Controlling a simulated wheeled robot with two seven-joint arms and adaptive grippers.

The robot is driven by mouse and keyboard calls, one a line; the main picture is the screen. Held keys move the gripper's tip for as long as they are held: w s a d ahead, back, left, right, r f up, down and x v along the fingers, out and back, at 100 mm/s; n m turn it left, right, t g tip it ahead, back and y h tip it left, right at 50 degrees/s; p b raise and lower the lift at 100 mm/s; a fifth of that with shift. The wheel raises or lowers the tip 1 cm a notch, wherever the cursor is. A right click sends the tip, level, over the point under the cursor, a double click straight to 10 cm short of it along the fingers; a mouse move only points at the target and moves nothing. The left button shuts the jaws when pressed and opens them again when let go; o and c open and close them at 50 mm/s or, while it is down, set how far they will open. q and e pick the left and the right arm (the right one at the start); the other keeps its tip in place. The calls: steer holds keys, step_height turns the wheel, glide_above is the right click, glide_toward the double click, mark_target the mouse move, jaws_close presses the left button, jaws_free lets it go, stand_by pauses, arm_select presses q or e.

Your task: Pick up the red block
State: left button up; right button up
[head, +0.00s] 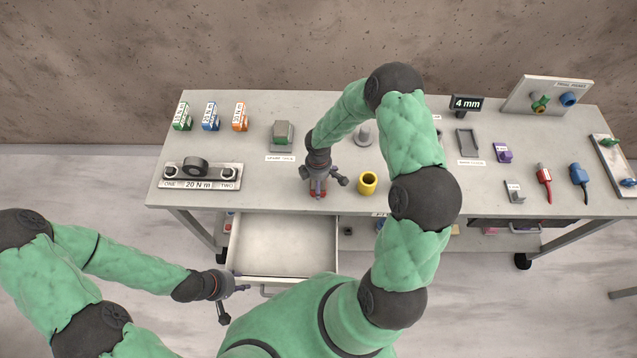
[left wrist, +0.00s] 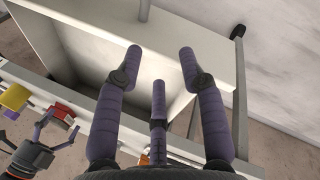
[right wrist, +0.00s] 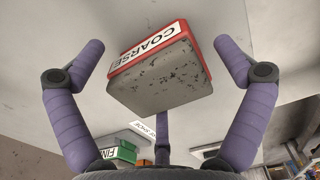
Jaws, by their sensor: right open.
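The red block (right wrist: 158,65) has a white label reading COARSE and a speckled grey face. In the right wrist view it sits between the spread fingers of my right gripper (right wrist: 168,60), with gaps on both sides. In the head view my right gripper (head: 319,188) is over the front part of the table and mostly hides the block, with only a little red (head: 317,194) showing. My left gripper (head: 240,287) is by the open drawer's left front corner. Its fingers are apart and empty in the left wrist view (left wrist: 160,58).
A yellow cup (head: 367,183) stands just right of my right gripper. A green block with a grey top (head: 283,134) is behind to the left. A grey rack (head: 201,176) is at the left. The pulled-out drawer (head: 282,247) is empty.

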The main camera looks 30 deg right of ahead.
steer(key=c, duration=1.6)
steer(key=shift+c, duration=0.2)
steer(key=shift+r, duration=0.15)
